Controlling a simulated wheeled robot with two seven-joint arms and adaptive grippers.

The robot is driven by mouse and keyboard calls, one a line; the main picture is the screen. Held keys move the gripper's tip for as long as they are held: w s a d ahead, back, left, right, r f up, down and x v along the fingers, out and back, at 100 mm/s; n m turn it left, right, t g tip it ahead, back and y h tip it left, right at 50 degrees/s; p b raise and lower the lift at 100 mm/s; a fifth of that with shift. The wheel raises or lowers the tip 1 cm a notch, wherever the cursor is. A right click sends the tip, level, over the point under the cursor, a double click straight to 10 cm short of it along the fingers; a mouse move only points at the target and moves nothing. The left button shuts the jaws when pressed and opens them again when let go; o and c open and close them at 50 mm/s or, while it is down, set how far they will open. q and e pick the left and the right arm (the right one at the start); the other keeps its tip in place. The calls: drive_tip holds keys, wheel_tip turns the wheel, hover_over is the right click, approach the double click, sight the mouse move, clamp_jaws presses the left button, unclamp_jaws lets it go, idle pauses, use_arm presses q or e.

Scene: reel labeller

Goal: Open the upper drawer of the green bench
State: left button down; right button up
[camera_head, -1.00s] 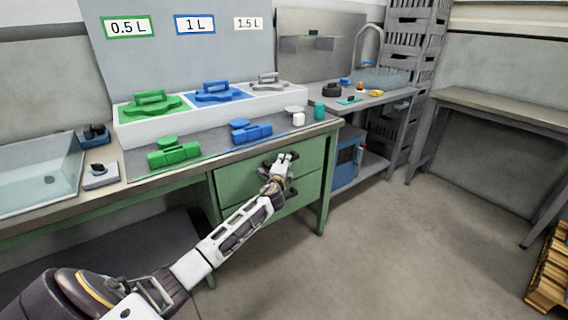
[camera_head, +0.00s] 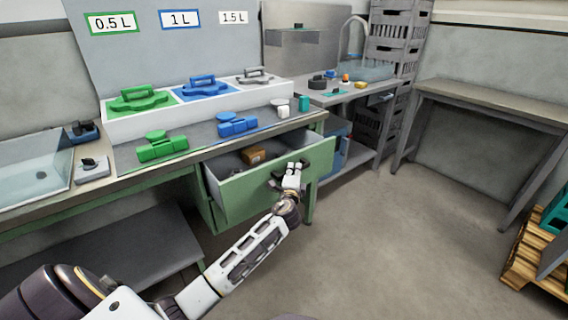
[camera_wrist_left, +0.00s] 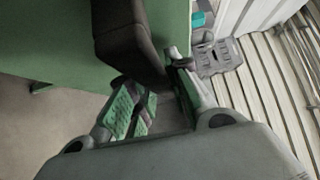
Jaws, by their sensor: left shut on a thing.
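The upper drawer (camera_head: 240,197) of the green bench (camera_head: 205,208) stands well open in the head view, and its inside shows. A small brown box (camera_head: 253,155) and darker items lie in it. My left gripper (camera_head: 291,171) is at the dark handle (camera_head: 277,183) on the drawer front and is shut on it. In the left wrist view, the dark handle (camera_wrist_left: 130,45) runs down between the fingers (camera_wrist_left: 155,105) against the green front. The lower drawer is mostly hidden behind the open one. My right gripper is not in view.
Green (camera_head: 162,147) and blue (camera_head: 237,124) tools lie on the bench top, before a white tray (camera_head: 150,122) with labelled tools. A sink (camera_head: 30,170) is at the left. A pallet (camera_head: 527,262) stands at the right. The floor before the bench is clear.

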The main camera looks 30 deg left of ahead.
use_arm(q)
drive_tip(key=s+d, duration=0.2)
drive_tip(key=d, duration=0.4)
drive_tip(key=s+d, duration=0.3)
drive_tip(key=d, duration=0.4)
drive_tip(key=shift+s+d, duration=0.3)
drive_tip(key=shift+s, duration=0.05)
drive_tip(key=c, duration=1.5)
unclamp_jaws()
drive_tip(key=shift+o, duration=0.9)
